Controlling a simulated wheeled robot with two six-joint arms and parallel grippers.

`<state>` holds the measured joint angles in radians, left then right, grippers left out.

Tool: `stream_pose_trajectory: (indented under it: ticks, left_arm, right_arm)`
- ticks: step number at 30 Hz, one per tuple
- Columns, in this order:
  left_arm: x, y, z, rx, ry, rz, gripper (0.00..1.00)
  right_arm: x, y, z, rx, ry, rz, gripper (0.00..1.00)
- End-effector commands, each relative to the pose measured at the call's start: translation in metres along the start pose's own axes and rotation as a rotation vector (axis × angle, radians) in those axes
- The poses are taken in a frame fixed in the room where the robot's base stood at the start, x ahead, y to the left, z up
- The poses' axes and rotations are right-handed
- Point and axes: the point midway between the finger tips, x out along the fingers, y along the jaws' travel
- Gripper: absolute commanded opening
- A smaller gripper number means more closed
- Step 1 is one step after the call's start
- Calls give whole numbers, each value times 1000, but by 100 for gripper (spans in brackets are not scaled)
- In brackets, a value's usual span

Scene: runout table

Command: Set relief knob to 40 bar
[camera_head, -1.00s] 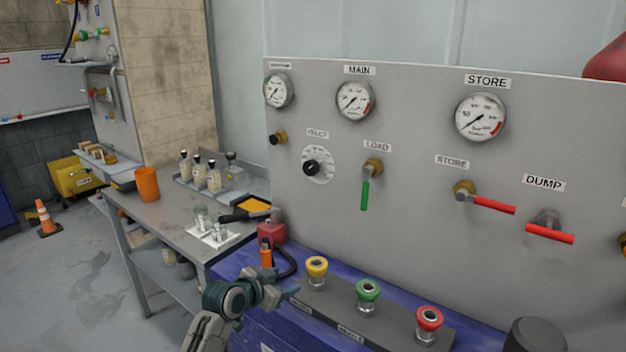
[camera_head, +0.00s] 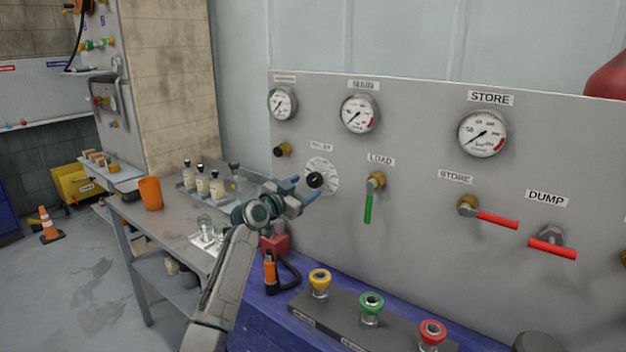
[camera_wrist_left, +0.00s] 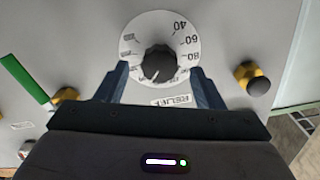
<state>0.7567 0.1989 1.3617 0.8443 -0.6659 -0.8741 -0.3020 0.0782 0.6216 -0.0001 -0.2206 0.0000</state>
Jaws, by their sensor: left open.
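The relief knob (camera_head: 315,180) is a black knob on a white round dial (camera_head: 327,168) on the grey panel, under a RELIEF label. In the left wrist view the knob (camera_wrist_left: 158,63) sits at the middle of the dial (camera_wrist_left: 143,28), where 40, 60 and 80 can be read; other marks are blurred. The view is turned, with the label below the dial. My left gripper (camera_head: 299,188) is open in front of the dial. In the wrist view its blue fingers (camera_wrist_left: 158,82) stand on either side of the knob, with a gap to each. My right gripper is not in view.
The LOAD valve's green handle (camera_head: 368,208) hangs right of the dial. A brass fitting with a black knob (camera_head: 283,150) is left of it. Red-handled valves (camera_head: 497,219) are further right. Yellow (camera_head: 320,280), green and red buttons stand on the ledge below.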

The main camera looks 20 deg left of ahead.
Motion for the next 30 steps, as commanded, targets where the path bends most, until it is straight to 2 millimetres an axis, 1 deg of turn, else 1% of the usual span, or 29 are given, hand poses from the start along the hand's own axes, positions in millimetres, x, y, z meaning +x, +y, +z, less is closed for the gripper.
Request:
stream_pose_trajectory:
  ticks: [1, 3, 9, 14, 22, 23, 27, 29, 30]
  left_arm:
    - [9, -1, -3, -2, -1, 0, 62]
    - [20, -1, -2, -3, -1, 0, 62]
    - [40, -1, -1, -1, -1, 0, 62]
    - [47, 0, 0, 0, -1, -1, 62]
    - [48, 0, 1, 1, -1, -1, 62]
    - [48, 0, 1, 1, -1, -1, 58]
    - [48, 0, 1, 1, -1, -1, 30]
    - [48, 0, 1, 1, -2, -1, 18]
    - [47, 0, 1, 1, -2, -1, 17]
  right_arm:
    - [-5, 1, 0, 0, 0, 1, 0]
    - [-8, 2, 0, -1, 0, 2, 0]
    - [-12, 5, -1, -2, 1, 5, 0]
    - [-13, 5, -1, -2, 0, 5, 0]
    - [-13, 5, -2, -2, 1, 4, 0]
    - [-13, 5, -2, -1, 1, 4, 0]
    - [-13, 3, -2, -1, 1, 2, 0]
    - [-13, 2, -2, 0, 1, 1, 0]
    - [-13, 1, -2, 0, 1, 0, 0]
